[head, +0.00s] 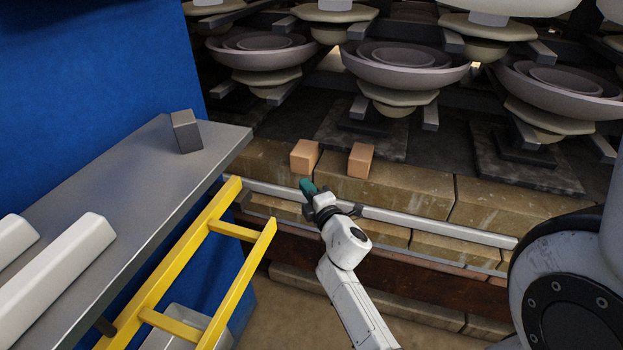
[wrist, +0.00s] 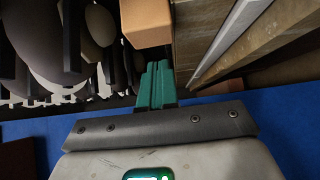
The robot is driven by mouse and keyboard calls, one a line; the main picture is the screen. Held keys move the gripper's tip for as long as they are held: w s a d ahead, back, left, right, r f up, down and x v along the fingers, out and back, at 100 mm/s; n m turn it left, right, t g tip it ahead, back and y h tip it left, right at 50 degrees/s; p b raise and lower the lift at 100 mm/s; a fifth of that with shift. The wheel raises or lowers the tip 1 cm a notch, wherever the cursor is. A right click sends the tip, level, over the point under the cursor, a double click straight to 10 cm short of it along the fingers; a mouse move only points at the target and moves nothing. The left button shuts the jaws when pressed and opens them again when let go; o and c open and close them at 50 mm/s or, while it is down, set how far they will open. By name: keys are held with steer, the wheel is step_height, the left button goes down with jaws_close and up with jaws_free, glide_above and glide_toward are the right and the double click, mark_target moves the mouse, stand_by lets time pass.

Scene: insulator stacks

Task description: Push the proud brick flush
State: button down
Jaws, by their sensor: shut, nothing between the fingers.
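Two small orange bricks sit on the stone ledge (head: 405,185) in the head view, a left brick (head: 304,156) and a right brick (head: 361,160). I cannot tell for sure which one stands proud. My gripper (head: 308,187) has teal fingers, shut with nothing between them. It is just in front of and below the left brick. In the wrist view the shut fingers (wrist: 157,82) point towards an orange brick (wrist: 146,22), just beyond their tips. Whether they touch it is unclear.
A pale rail (head: 430,224) runs along the ledge front. A yellow ladder-like frame (head: 205,262) and a grey shelf (head: 130,205) with a dark block (head: 186,131) lie left, by a blue wall (head: 90,85). Insulator stacks (head: 400,68) stand behind the bricks.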

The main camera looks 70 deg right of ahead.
mark_target(312, 166)
steer(key=shift+w+d+p, duration=0.15)
steer(key=shift+d+p, duration=0.1)
steer(key=shift+d, duration=0.85)
steer(key=shift+w+d+p, duration=0.15)
steer(key=shift+d+p, duration=0.1)
steer(key=shift+d, duration=0.8)
steer(key=shift+w+d+p, duration=0.15)
steer(key=shift+d+p, duration=0.2)
steer(key=shift+d, duration=1.55)
